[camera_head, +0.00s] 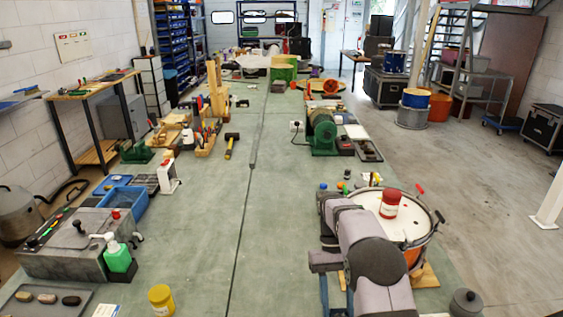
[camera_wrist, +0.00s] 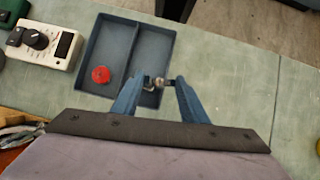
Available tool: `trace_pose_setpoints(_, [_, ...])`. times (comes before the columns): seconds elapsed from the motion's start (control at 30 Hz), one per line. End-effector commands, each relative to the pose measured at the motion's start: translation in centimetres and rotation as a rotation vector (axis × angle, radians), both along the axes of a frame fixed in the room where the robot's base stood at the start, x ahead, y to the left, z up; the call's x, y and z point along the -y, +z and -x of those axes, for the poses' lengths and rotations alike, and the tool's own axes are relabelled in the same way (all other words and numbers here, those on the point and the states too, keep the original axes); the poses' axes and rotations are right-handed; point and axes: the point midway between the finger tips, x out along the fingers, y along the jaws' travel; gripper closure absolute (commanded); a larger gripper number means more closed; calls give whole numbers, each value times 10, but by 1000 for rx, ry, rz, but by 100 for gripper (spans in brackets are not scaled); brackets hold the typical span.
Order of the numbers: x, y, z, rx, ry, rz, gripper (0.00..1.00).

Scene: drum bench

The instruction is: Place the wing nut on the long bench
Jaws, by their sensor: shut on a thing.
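In the wrist view, my gripper (camera_wrist: 156,83) has its two blue fingers closed on a small silver metal piece, which looks like the wing nut (camera_wrist: 153,83). Its exact shape is too small to tell. The fingertips and the piece overlap the lower right of a blue-grey two-compartment tray (camera_wrist: 117,57); their height above it cannot be told. The long bench (camera_wrist: 226,76) is the grey-green surface around the tray.
A red round thing (camera_wrist: 101,75) lies in the tray's left compartment. A white meter with a dial (camera_wrist: 45,43) stands left of the tray. Tools lie at lower left. Bare bench lies right of the tray. A drum (camera_head: 415,229) with a red can (camera_head: 390,204) stands beside my arm.

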Motion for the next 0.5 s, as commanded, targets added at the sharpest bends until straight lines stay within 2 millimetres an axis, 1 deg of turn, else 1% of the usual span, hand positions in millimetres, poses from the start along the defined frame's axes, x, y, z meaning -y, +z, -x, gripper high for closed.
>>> trace_pose_setpoints(0.1, [6,2,7,0,-76,0,85])
trace_pose_setpoints(0.2, [8,3,9,1,-105,1,85])
trace_pose_setpoints(0.5, [8,3,9,1,-113,1,85])
